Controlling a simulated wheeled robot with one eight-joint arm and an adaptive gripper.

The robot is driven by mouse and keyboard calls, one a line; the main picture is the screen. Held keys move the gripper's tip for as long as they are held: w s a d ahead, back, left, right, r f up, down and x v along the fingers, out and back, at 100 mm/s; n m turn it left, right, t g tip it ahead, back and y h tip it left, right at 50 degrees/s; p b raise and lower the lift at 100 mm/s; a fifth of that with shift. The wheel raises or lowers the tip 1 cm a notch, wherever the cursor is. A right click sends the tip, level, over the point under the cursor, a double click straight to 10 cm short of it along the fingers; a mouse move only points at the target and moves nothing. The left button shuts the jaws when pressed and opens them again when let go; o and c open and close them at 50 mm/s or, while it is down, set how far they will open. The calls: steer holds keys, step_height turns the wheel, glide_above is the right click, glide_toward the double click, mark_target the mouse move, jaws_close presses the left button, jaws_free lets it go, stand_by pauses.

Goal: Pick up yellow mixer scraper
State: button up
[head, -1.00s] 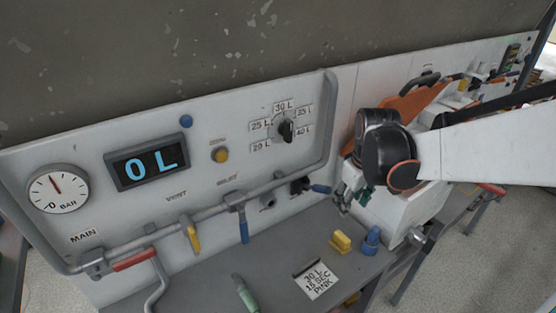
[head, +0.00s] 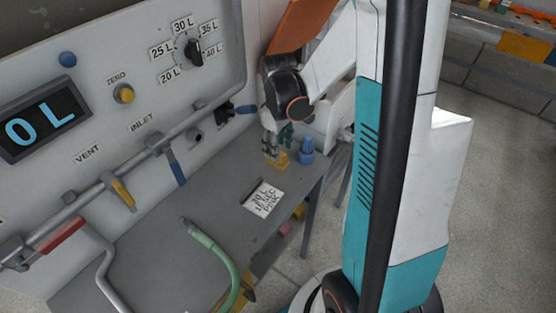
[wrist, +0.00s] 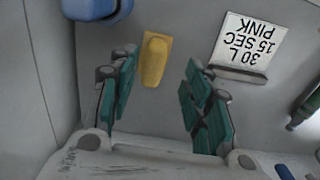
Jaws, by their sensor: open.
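The yellow mixer scraper (head: 276,162) is a small yellow block-like piece on the grey bench, near its far right end. My gripper (head: 278,146) is right over it, fingers pointing down and partly covering it. In the wrist view the scraper (wrist: 155,60) shows between the two green-padded fingers of my gripper (wrist: 160,75), nearer the left one. The fingers are open, with a gap to the scraper on each side. I cannot tell how far down beside it they reach.
A blue object (head: 307,150) stands close beside the scraper; it also shows in the wrist view (wrist: 92,8). A card reading 30 L 15 SEC PINK (head: 264,198) stands nearby. The control panel (head: 110,165) rises behind. A green-ended hose (head: 222,255) lies on the bench (head: 150,255).

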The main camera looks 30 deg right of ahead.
mark_target(283, 163)
steer(key=f+b, duration=0.1)
steer(key=f, duration=0.2)
steer(key=f+b, duration=0.1)
steer(key=f, duration=0.1)
steer(key=shift+w+d+f+b, duration=0.1)
steer(key=shift+w+d+b, duration=0.15)
steer(key=shift+w+b, duration=0.15)
jaws_close()
